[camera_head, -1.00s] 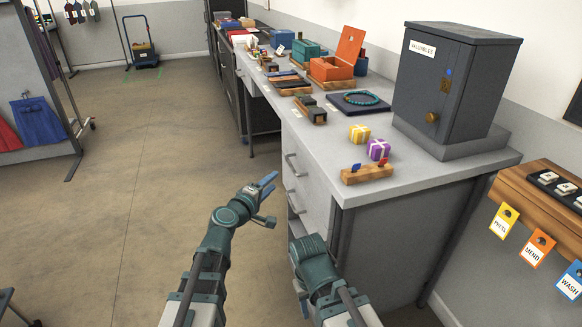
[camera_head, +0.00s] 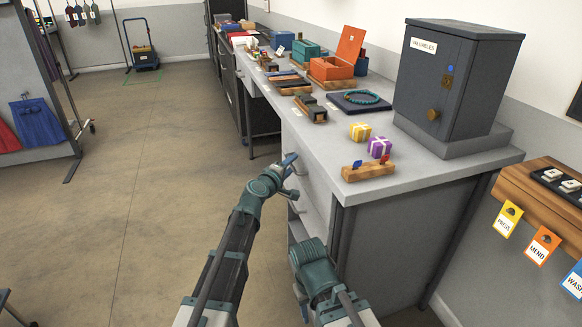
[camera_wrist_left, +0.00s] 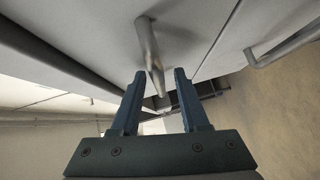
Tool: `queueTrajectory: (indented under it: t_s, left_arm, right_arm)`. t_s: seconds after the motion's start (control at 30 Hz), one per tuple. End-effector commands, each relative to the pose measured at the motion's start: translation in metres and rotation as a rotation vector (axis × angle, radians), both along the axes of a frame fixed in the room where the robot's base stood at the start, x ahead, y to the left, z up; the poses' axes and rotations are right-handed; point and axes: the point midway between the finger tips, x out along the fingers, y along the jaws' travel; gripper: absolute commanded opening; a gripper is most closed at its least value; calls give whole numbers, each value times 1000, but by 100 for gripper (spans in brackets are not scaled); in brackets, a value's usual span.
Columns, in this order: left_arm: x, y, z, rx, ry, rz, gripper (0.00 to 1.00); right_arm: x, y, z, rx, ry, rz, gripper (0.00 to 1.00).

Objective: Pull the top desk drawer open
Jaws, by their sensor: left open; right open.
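The desk's top drawer (camera_head: 313,166) is a light grey front with a metal bar handle, and it looks shut. My left gripper (camera_head: 289,164) is at the top handle and partly covers it in the head view. In the left wrist view, my left gripper (camera_wrist_left: 156,78) is open. A bar handle (camera_wrist_left: 149,45) reaches from the drawer front toward the gap between its fingertips. I cannot tell whether they touch. My right gripper (camera_head: 303,290) is low beside the desk's near corner. Its fingers are mostly hidden.
The grey desk top (camera_head: 420,175) holds a wooden block (camera_head: 368,172), small gift boxes (camera_head: 379,147), a turquoise necklace on a dark pad (camera_head: 361,98) and a valuables safe (camera_head: 450,85). Another handle (camera_wrist_left: 285,46) shows in the wrist view. The floor (camera_head: 150,170) left of the desk is open.

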Motion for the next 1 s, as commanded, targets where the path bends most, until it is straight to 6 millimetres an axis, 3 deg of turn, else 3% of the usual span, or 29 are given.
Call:
queueTrajectory:
  t_s: [0.2,0.43,0.47,1.0]
  left_arm:
    - [0,0,0,0,0,0,43]
    - [0,0,0,0,0,0,2]
    - [0,0,0,0,0,0,0]
    - [-1,0,0,1,0,0,0]
  right_arm:
    - [0,0,0,0,0,0,50]
    - [0,0,0,0,0,0,50]
    - [0,0,0,0,0,0,50]
    - [0,0,0,0,0,0,50]
